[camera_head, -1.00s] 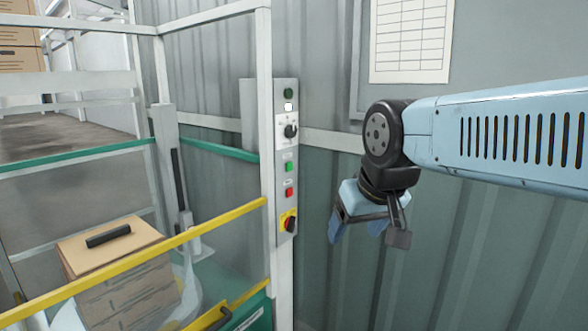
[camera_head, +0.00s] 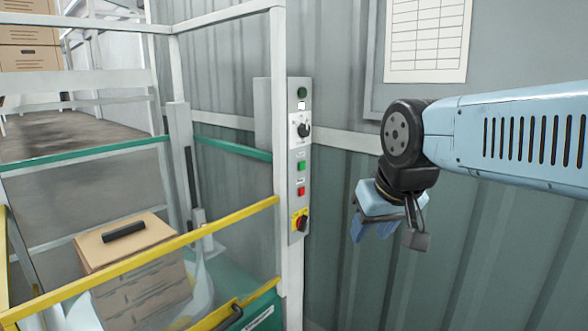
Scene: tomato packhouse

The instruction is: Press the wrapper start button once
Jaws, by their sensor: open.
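The wrapper's control panel (camera_head: 299,150) is a narrow grey upright box on the frame post, left of my arm. The labels are too small to read. My gripper (camera_head: 385,238) hangs down to the right of the panel, apart from it. It is open and I see nothing between its fingers.
A yellow rail (camera_head: 150,257) and the white wrapper frame (camera_head: 279,60) stand left of the panel. A stack of boxes (camera_head: 140,290) stands behind the rail. A sheet of paper (camera_head: 428,40) hangs on the corrugated wall. The space between panel and gripper looks clear.

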